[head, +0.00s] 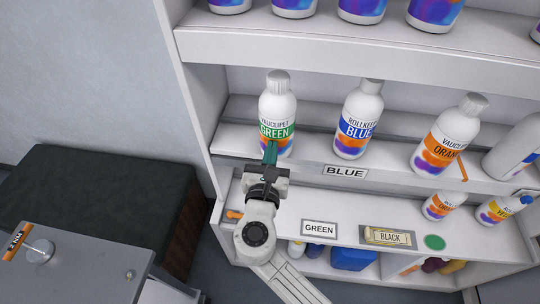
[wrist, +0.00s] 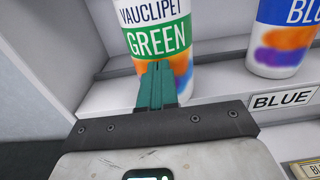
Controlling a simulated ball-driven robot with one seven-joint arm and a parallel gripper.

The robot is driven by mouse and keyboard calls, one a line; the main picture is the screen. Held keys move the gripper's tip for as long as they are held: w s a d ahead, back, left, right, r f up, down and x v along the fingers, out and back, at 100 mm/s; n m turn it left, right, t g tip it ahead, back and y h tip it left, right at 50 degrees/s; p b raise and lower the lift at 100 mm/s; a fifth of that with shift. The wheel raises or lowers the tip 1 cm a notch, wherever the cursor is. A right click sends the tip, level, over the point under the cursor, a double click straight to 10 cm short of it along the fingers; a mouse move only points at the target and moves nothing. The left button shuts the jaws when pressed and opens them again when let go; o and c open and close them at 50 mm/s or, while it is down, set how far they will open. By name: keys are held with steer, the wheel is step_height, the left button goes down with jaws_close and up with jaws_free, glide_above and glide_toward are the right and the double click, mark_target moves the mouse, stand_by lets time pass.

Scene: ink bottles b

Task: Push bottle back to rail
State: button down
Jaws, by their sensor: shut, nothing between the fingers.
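The green-labelled bottle (head: 277,108) stands upright on the middle shelf at its left end, and its label reads GREEN. It also fills the top middle of the wrist view (wrist: 157,40). My gripper (head: 270,150) is shut and empty, with its teal fingers in front of the lower part of this bottle. In the wrist view my gripper (wrist: 157,75) overlaps the bottle's lower label; I cannot tell whether it touches. A raised rail (head: 314,118) runs along the back of the shelf. The bottle's lower middle is hidden by the fingers.
The blue bottle (head: 358,120) stands to the right, then the orange bottle (head: 447,135). A BLUE tag (head: 345,171) is on the shelf edge. The lower shelf holds a GREEN tag (head: 319,229), a BLACK box (head: 388,237) and small bottles (head: 440,206). The cabinet's side wall (head: 195,120) is close on the left.

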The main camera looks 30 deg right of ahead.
steer(key=x, duration=0.4)
steer(key=shift+p, duration=0.3)
steer(key=shift+s+f, duration=0.1)
